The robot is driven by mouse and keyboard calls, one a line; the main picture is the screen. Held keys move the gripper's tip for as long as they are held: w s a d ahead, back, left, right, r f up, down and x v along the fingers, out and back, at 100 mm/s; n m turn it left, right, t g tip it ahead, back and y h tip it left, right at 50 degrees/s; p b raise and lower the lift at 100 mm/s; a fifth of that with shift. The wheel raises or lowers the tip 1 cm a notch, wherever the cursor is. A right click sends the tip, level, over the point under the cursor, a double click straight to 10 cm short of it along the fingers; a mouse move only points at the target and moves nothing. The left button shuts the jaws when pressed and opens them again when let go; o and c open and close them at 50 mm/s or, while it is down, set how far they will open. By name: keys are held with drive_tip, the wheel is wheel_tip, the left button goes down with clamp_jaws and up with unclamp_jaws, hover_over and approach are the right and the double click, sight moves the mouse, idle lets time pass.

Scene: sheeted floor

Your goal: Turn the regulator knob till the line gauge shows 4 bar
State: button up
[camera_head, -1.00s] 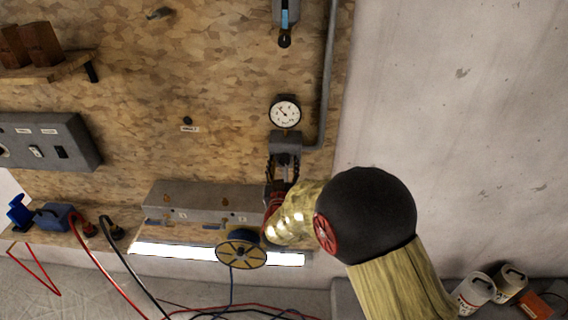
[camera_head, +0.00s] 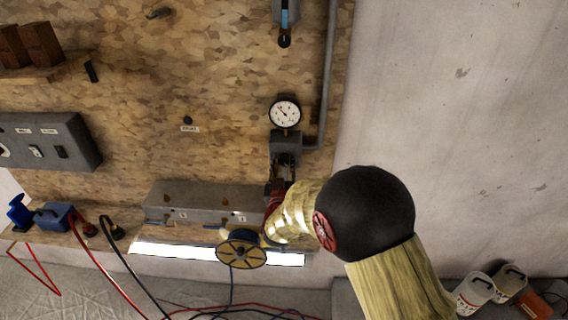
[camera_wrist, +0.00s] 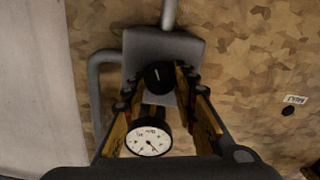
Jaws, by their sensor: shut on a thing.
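The line gauge (camera_head: 285,112) is a round white dial with a dark rim on the board. Its needle points to the upper left in the head view; the numbers are too small to read. The gauge appears upside down in the wrist view (camera_wrist: 148,141). The grey regulator body (camera_head: 285,143) sits just below it; it also shows in the wrist view (camera_wrist: 172,46). The black regulator knob (camera_wrist: 158,77) bears a white mark. My gripper (camera_wrist: 159,84) is shut on the knob, one finger on each side. In the head view the knob is mostly hidden.
A grey pipe (camera_head: 326,80) runs up beside the gauge. A grey manifold with blue-handled valves (camera_head: 205,203) and a yellow disc-shaped wheel (camera_head: 241,248) are close below my gripper. A blue-windowed unit (camera_head: 286,18) hangs above. The wall at right is bare.

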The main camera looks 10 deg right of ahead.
drive_tip(key=shift+c, duration=0.9)
drive_tip(key=shift+f+b, duration=0.1)
drive_tip(key=shift+b, duration=0.4)
drive_tip(key=shift+m+b, duration=0.4)
drive_tip(key=shift+b, duration=0.15)
drive_tip(key=shift+f+m+b, duration=0.1)
drive_tip(key=shift+m+b, duration=0.6)
drive_tip(key=shift+b, duration=0.4)
drive_tip(key=shift+r+m+b, duration=0.2)
drive_tip(key=shift+m+b, duration=0.5)
drive_tip(key=shift+b, duration=0.05)
drive_tip(key=o, duration=1.2)
drive_tip(key=shift+c, duration=0.2)
